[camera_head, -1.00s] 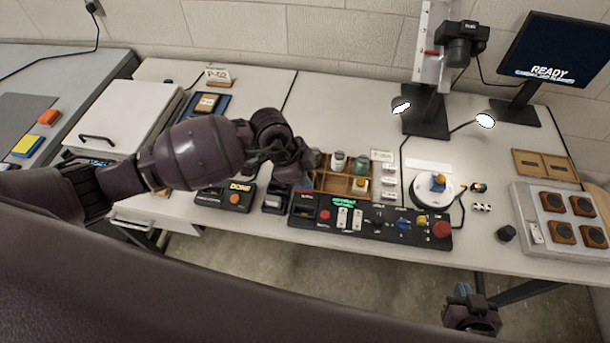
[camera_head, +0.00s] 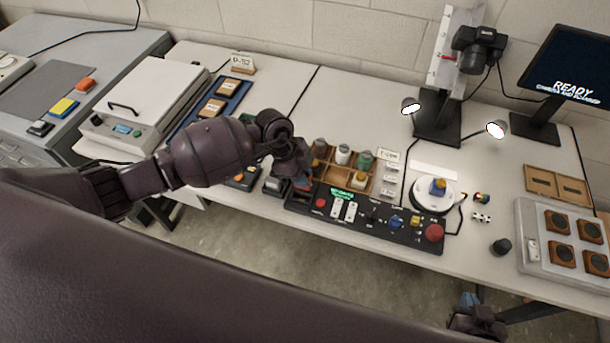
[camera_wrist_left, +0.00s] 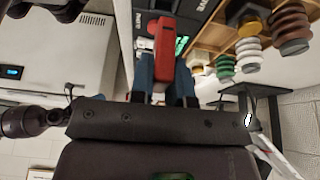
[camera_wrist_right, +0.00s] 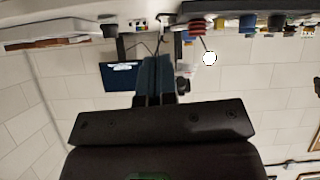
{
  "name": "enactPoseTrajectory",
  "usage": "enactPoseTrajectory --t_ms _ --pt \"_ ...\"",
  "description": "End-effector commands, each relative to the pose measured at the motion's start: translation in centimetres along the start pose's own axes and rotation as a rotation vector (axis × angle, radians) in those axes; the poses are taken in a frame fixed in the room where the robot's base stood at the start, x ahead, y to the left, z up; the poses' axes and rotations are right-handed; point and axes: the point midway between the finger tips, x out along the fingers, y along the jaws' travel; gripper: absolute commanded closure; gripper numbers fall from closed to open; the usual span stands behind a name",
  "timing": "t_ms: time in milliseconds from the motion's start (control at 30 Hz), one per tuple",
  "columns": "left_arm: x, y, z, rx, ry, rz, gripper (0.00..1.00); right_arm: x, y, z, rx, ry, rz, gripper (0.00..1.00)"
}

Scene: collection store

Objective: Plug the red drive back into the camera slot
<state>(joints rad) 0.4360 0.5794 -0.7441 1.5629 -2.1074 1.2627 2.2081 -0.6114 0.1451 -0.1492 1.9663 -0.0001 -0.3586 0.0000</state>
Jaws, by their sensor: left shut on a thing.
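The red drive (camera_wrist_left: 163,45) is between the blue fingers of my left gripper (camera_wrist_left: 162,75), which is shut on it. In the head view my left gripper (camera_head: 300,180) is low over the left end of the black control panel (camera_head: 375,218), with a bit of red at its tip. I cannot tell whether the drive touches anything. The camera (camera_head: 480,42) is on the stand at the back; I cannot make out its slot. My right gripper (camera_wrist_right: 157,75) has its fingers together and looks empty; in the head view it is low at the right (camera_head: 472,305).
A wooden tray of spools (camera_head: 350,170) stands just behind the panel. A white turntable (camera_head: 430,196), lamps and a monitor (camera_head: 570,70) are to the right. A white lidded box (camera_head: 150,95) and a blue tray (camera_head: 215,105) are to the left.

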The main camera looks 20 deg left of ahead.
Motion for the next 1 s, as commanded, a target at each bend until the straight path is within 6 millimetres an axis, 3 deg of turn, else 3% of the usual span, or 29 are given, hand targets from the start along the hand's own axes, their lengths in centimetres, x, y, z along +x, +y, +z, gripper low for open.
enactPoseTrajectory --t_ms 267,800,1000 --pt "0.9 0.0 0.4 0.009 -0.001 0.003 1.0 0.6 -0.3 0.7 0.006 0.005 -0.001 1.0" --pt "5.0 0.0 2.1 0.007 -0.001 0.004 1.0 3.3 -0.8 2.8 0.001 0.027 -0.006 1.0" --pt "5.4 0.0 2.3 0.007 -0.001 0.004 1.0 3.4 -0.8 3.4 -0.001 0.021 -0.006 1.0"
